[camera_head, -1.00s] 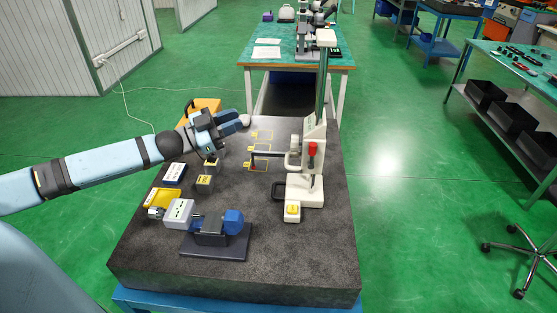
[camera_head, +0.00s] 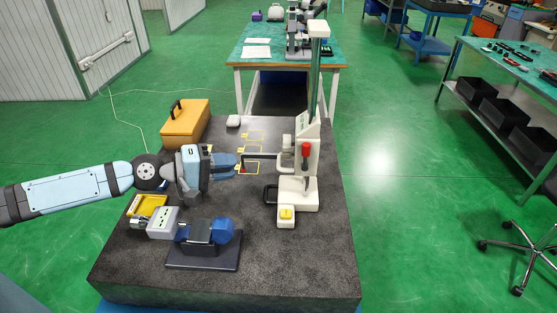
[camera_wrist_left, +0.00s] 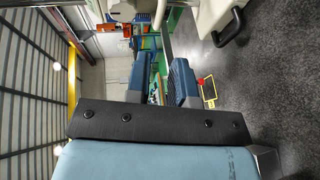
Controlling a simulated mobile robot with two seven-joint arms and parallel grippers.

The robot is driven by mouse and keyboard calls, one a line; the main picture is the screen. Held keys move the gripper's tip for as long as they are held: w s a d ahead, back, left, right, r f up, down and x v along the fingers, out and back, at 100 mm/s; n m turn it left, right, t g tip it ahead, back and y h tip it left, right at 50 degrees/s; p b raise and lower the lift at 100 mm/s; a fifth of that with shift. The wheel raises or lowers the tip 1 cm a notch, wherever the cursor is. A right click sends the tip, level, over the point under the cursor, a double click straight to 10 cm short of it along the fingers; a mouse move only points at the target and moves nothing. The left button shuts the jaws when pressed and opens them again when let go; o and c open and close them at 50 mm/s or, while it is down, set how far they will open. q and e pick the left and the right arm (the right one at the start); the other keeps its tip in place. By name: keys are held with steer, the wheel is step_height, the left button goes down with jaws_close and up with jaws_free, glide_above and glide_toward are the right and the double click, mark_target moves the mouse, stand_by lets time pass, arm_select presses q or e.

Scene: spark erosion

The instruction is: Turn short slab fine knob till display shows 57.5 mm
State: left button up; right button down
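The white height gauge (camera_head: 299,190) stands upright on the dark granite slab (camera_head: 300,262), with a red-topped part (camera_head: 306,149) on its front and a thin arm reaching left. A yellow button (camera_head: 286,214) sits on its foot. I cannot make out a display reading or identify the fine knob. My left gripper (camera_head: 235,165) is left of the gauge, its fingers pointing right toward the thin arm. In the left wrist view its two blue fingers (camera_wrist_left: 160,80) are apart with nothing between them. Part of the white gauge (camera_wrist_left: 220,12) shows at the top there. My right gripper is not in view.
A blue vise on a dark plate (camera_head: 203,262), a grey box (camera_head: 162,222) and a yellow tray (camera_head: 150,205) stand at the slab's front left. An orange case (camera_head: 186,125) stands at the back left. The slab's right front is clear.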

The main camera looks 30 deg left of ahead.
mark_target(280, 161)
arm_select(q)
steer(key=p+x, duration=0.6)
steer(key=x, duration=0.7)
jaws_close()
